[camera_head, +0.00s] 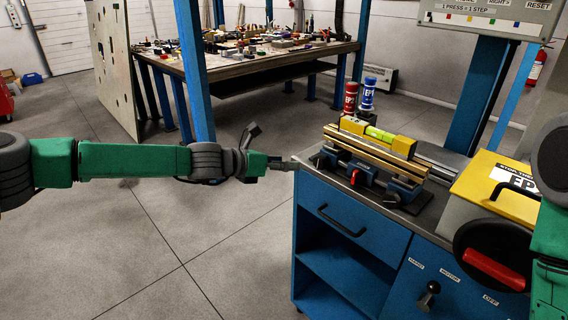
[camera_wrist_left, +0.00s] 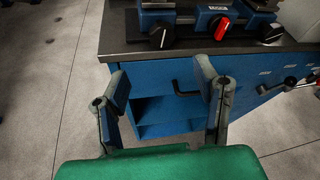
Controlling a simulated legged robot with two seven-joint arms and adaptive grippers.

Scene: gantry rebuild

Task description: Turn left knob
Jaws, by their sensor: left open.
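A blue bench fixture holding brass rails (camera_head: 378,150) stands on the cabinet's dark top. In the left wrist view its front carries a black left knob (camera_wrist_left: 161,36) with a white mark, a red knob (camera_wrist_left: 221,27) in the middle and a black right knob (camera_wrist_left: 270,32). The red knob also shows in the head view (camera_head: 354,177). The left knob is hard to make out there. My left gripper (camera_head: 268,150) is open and empty, left of the cabinet's corner. In the left wrist view its fingers (camera_wrist_left: 162,82) are spread below the left knob, apart from it. My right gripper is out of view.
The blue cabinet (camera_head: 345,258) has a drawer handle (camera_head: 341,221) below the fixture. A yellow-topped box (camera_head: 495,180) stands on its right side. A red can (camera_head: 350,98) and a blue can (camera_head: 368,94) stand behind the fixture. The floor on the left is clear.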

